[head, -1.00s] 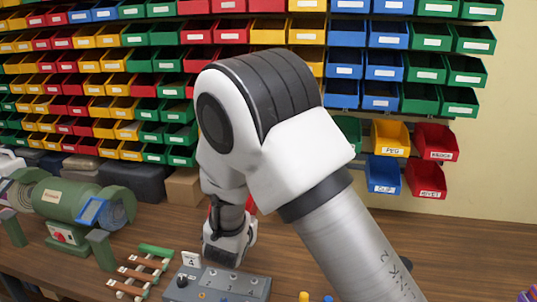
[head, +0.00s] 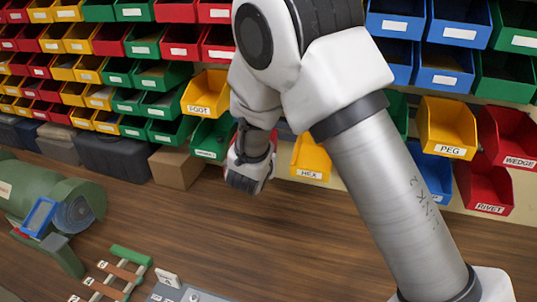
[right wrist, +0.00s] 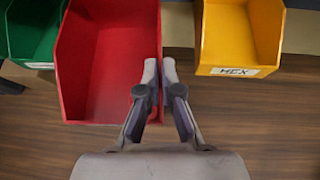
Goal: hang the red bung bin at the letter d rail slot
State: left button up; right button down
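A red bin (right wrist: 105,55) fills the left middle of the right wrist view, with its open top towards the camera. My right gripper (right wrist: 159,72) has its two fingers close together on the bin's right wall. In the head view my right gripper (head: 247,172) is in front of the lower bin row, between a green bin (head: 210,140) and a yellow HEX bin (head: 310,158). Only slivers of red show around it there; my arm hides the rest. The bin's label and the rail letters cannot be read. My left gripper is not in view.
The HEX bin stands just right of the red bin in the right wrist view (right wrist: 240,35), with a narrow gap. A yellow bin (head: 207,95) hangs up left. PEG (head: 447,128) and RIVET (head: 485,190) bins hang at right. A cardboard box (head: 176,166) sits below left.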

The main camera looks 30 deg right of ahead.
jog(key=shift+d+r, duration=0.1)
jog(key=shift+r, duration=0.15)
jog(key=shift+w+d+p, duration=0.25)
jog(key=shift+p, duration=0.05)
jog(key=w+d+p, duration=0.1)
jog(key=w+d, duration=0.4)
jog(key=d, duration=0.1)
jog(key=shift+w+d+f, duration=0.15)
jog(key=shift+w, duration=0.05)
dwell(0.3)
jog(key=shift+m+g+h+p, duration=0.4)
jog(key=shift+p, duration=0.3)
